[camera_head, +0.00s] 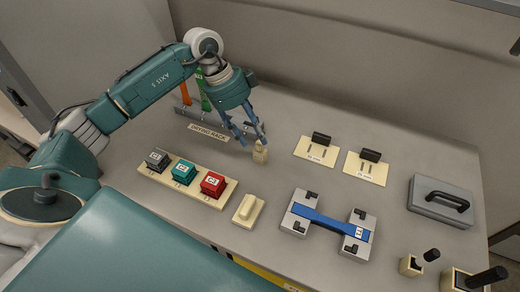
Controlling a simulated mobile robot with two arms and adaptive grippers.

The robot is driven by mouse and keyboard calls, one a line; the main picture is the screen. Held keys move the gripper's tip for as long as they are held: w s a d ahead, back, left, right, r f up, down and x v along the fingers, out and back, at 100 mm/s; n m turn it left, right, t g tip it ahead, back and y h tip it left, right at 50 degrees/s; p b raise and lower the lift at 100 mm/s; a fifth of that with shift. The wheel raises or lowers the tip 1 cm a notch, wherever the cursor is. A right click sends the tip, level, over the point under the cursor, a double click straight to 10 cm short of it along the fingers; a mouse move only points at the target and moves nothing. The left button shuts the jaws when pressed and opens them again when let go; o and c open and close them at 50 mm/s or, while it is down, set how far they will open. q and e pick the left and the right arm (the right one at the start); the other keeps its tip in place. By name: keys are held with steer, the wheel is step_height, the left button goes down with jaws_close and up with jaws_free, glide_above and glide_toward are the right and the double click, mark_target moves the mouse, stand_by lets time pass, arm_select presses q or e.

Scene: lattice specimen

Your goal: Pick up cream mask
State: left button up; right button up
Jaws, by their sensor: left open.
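Two flat cream plates with dark slots and black handles, the left plate (303,151) and the right plate (354,171), lie on the grey table; I cannot tell which cream piece is the mask. My left gripper (252,142) is open and points down, to the left of both plates and apart from them. My right gripper is not in view.
A cream tray (147,170) holds grey, teal and red blocks. A cream block (249,210) lies beside it. A blue bar (325,224) spans grey blocks. A grey handled case (436,208) is at right. A labelled drying rack (208,132) stands behind the tray.

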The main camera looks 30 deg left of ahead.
mark_target(260, 143)
arm_select(q)
steer(key=p+x, duration=0.1)
steer(key=x, duration=0.2)
steer(key=shift+w+d+f+p, duration=0.15)
steer(key=shift+d+f+p, duration=0.15)
steer(key=shift+p, duration=0.1)
steer(key=shift+d+f, duration=0.15)
steer(key=shift+f, duration=0.35)
steer(key=c, duration=0.8)
steer(key=shift+r, duration=0.1)
